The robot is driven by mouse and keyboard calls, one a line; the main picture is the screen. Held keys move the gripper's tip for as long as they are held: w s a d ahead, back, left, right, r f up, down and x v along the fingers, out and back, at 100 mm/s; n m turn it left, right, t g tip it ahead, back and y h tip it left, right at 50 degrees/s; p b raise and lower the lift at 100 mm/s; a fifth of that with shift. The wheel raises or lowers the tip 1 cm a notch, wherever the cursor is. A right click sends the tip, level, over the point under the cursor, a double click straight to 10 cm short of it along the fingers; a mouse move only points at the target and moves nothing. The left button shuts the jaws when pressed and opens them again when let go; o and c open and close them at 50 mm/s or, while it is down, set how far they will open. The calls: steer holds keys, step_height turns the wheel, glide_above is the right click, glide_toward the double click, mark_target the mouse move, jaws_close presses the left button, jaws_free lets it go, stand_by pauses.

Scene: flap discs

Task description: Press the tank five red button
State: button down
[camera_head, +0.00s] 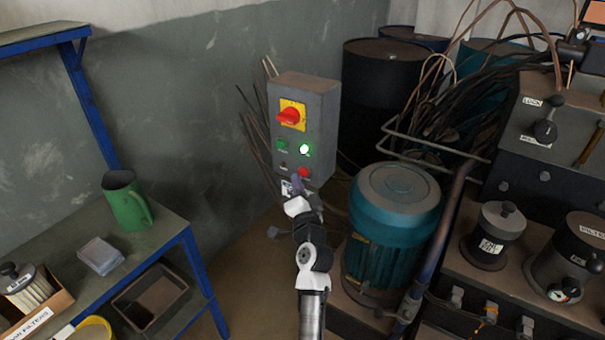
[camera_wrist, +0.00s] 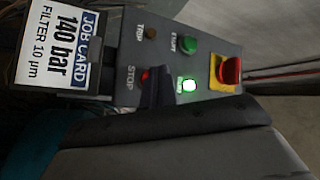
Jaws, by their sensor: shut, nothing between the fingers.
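A grey control box (camera_head: 322,110) on the wall carries a red button (camera_head: 304,172) at its lower right. My gripper (camera_head: 296,182) is shut and empty, just below and in front of the red button. In the wrist view my gripper (camera_wrist: 158,88) reaches up to the button; I cannot tell whether it touches. No label reading tank five can be made out.
The box also has a red rotary switch (camera_head: 291,116) on a yellow plate, a lit green lamp (camera_head: 304,150), a green START button (camera_wrist: 189,45) and a dark TRIP lamp (camera_wrist: 151,33). A job card (camera_wrist: 60,48) hangs below. A teal motor (camera_head: 393,220) stands to the right.

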stand_by(0.8)
steer(key=shift+w+d+b, duration=0.25)
steer(key=shift+w+b, duration=0.1)
steer(key=shift+w, duration=0.05)
steer(key=shift+w+d+b, duration=0.3)
steer(key=shift+w+b, duration=0.05)
stand_by(0.6)
steer(key=shift+s, duration=0.1)
stand_by(0.3)
steer(key=shift+s+a+p, duration=0.45)
steer(key=shift+s, duration=0.2)
steer(key=shift+s+a+p, duration=0.65)
steer(key=shift+s+a, duration=0.15)
steer(key=shift+s, duration=0.2)
steer(key=shift+s+a+p, duration=0.6)
steer(key=shift+s+a, duration=0.15)
steer(key=shift+s, duration=0.25)
